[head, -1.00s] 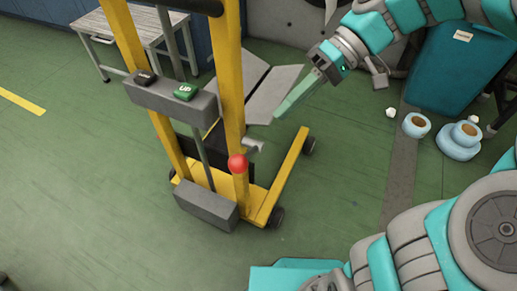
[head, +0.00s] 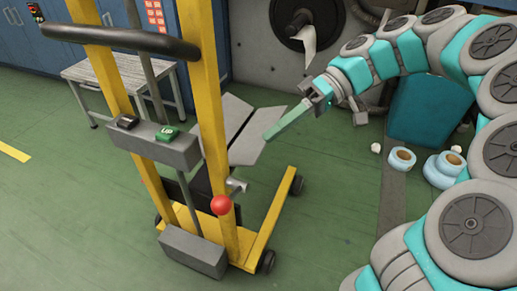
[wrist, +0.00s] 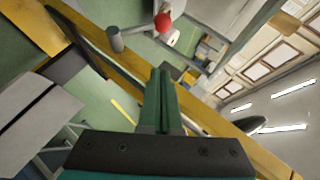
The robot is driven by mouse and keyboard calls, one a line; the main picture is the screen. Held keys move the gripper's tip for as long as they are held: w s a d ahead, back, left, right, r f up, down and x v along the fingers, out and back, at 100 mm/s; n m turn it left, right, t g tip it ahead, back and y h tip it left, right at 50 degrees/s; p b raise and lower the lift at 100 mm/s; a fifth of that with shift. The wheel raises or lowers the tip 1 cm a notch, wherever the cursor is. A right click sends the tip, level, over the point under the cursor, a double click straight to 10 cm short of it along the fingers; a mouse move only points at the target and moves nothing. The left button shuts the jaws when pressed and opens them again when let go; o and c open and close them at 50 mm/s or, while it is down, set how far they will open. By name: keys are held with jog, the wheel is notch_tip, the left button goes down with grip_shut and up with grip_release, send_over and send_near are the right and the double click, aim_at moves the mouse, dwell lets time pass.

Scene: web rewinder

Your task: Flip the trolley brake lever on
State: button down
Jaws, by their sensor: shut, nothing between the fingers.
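The yellow trolley (head: 207,100) stands upright left of centre in the head view. Its brake lever, with a red ball knob (head: 221,205), is at the lower part of the right post; the red knob also shows at the top of the wrist view (wrist: 163,21). My gripper (head: 268,138) is shut and empty, with its green fingers pointing down-left. In the head view it is above and right of the knob, apart from it. In the wrist view the shut fingers (wrist: 160,75) lie below the knob in the picture, with a yellow post behind them.
The trolley carries a grey box with a black button (head: 127,122) and a green button (head: 167,133). A grey table (head: 130,75) stands behind it. A teal bin (head: 425,110) and blue rolls (head: 440,172) are at the right. The green floor in front is clear.

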aim_at(230, 200)
jog(key=x, duration=0.9)
jog(key=shift+s+f+b, duration=0.1)
jog(key=shift+b, duration=0.2)
jog(key=shift+s+a+f, duration=0.15)
jog(key=shift+s+f, duration=0.4)
jog(key=shift+s, duration=0.2)
jog(key=shift+s+a+f, duration=0.15)
jog(key=shift+s+f, duration=0.4)
jog(key=shift+s, duration=0.2)
jog(key=shift+a, duration=0.15)
